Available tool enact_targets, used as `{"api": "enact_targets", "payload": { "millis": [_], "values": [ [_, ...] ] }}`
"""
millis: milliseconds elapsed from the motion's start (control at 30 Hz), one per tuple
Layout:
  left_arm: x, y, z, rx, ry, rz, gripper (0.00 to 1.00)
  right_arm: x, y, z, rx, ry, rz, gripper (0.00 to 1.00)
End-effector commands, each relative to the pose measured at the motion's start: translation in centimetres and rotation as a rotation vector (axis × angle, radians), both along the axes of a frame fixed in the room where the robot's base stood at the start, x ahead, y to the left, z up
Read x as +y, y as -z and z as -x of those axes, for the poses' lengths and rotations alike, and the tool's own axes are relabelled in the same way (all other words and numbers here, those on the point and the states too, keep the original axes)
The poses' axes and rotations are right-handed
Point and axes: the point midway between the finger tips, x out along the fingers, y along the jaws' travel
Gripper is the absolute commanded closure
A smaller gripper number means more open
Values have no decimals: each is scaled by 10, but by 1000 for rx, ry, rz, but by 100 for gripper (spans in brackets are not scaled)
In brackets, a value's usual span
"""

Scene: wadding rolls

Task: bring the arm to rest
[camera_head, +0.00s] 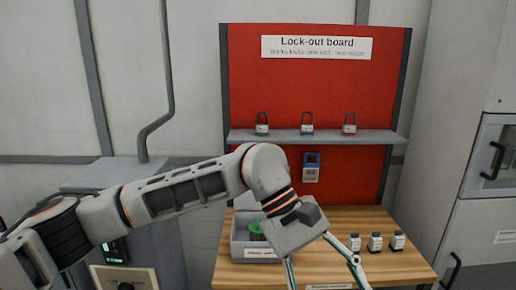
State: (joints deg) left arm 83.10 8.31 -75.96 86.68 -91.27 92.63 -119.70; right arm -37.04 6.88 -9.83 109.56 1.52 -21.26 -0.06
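My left arm comes in from the left and reaches across to the front of the wooden table (400,265). Its gripper (328,280) points down over the table, with its two fingers spread wide apart. The fingertips run off the bottom edge, and I see nothing held between the fingers. My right arm and gripper are not in view.
A red lock-out board (310,90) stands behind, its shelf (385,137) holding three padlocks. A blue-topped device (311,167) hangs below. A grey bin (240,243) with a green item is partly behind my arm. Three small white-labelled items (375,242) stand right.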

Motion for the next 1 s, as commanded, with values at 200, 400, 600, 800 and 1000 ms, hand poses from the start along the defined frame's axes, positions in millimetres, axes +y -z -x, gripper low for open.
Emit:
{"api": "enact_targets", "payload": {
  "millis": [200,400,600,800,1000],
  "values": [
    [-49,-24,42,480,-203,250,38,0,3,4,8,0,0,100],
    [-62,-61,31,970,-417,417,38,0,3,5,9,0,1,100],
    [-40,-74,-19,1510,-628,531,38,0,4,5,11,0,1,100],
    [12,-39,-86,2084,-820,610,38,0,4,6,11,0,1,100],
    [87,52,-135,2679,-968,672,38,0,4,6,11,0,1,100]
  ]
}}
